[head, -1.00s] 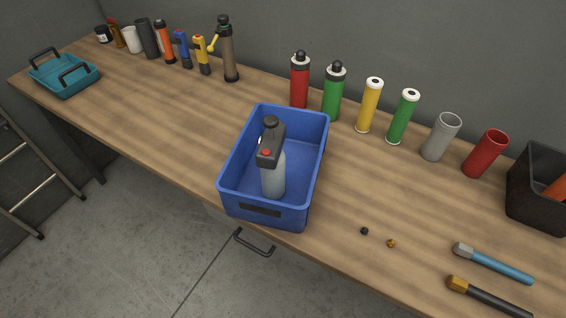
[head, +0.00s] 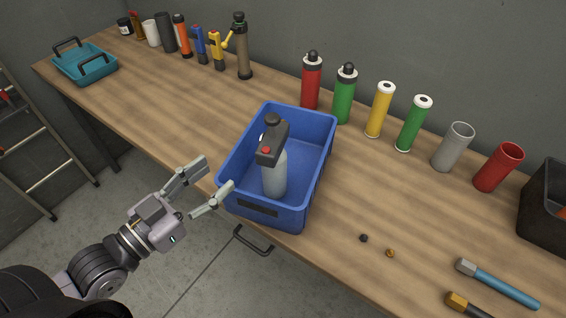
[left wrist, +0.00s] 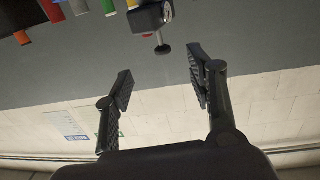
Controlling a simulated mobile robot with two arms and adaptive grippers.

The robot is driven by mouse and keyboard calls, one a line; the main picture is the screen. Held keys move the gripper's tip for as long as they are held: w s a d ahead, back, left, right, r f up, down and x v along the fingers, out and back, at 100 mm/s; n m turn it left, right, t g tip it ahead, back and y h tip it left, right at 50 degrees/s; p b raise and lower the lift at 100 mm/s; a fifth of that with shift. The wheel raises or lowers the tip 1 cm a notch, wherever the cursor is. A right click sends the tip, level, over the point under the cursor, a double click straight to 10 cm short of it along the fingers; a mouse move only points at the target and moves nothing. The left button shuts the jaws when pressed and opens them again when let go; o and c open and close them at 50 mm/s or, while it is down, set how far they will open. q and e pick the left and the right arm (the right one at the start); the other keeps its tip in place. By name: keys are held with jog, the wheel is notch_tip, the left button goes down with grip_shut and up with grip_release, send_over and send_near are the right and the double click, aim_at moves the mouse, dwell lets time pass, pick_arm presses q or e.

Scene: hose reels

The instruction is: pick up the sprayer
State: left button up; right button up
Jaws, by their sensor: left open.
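The sprayer (head: 274,174) stands upright in a blue bin (head: 232,205), with a pale grey bottle, a dark head and a red spot on the head. My left gripper (head: 218,173) is open and empty at the left front side of the bin, outside it, its fingers pointing toward the sprayer. In the left wrist view the open fingers (left wrist: 160,66) have nothing between them. A dark head with a knob shows beyond them at the top edge; I cannot tell surely that it is the sprayer's. My right gripper is not in view.
Red and green bottles (head: 344,97), several tubes (head: 414,124) and a black bin (head: 545,215) line the wall side. Two small knobs (head: 364,238) and a blue-handled tool (head: 497,284) lie at right. A teal tray (head: 85,65) sits far left. The table between tray and bin is clear.

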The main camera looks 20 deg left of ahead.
pick_arm(q)
jog(key=b, duration=0.6)
send_near(273, 135)
jog(key=w+d+r, duration=0.1)
jog(key=w, duration=0.3)
jog(key=shift+w+d+r, duration=0.15)
jog(key=shift+w+d, duration=0.25)
jog(key=shift+w+d+r+p, duration=0.2)
jog(key=shift+w+p, duration=0.1)
jog(key=shift+w, duration=0.1)
jog(key=p+x, duration=0.1)
jog(key=x, duration=0.2)
jog(key=shift+w+d, duration=0.1)
jog(key=shift+w, duration=0.25)
jog(key=shift+w+d+f, duration=0.1)
jog(key=shift+w+d, duration=0.15)
jog(key=shift+w, duration=0.1)
jog(key=shift+s+a, duration=0.1)
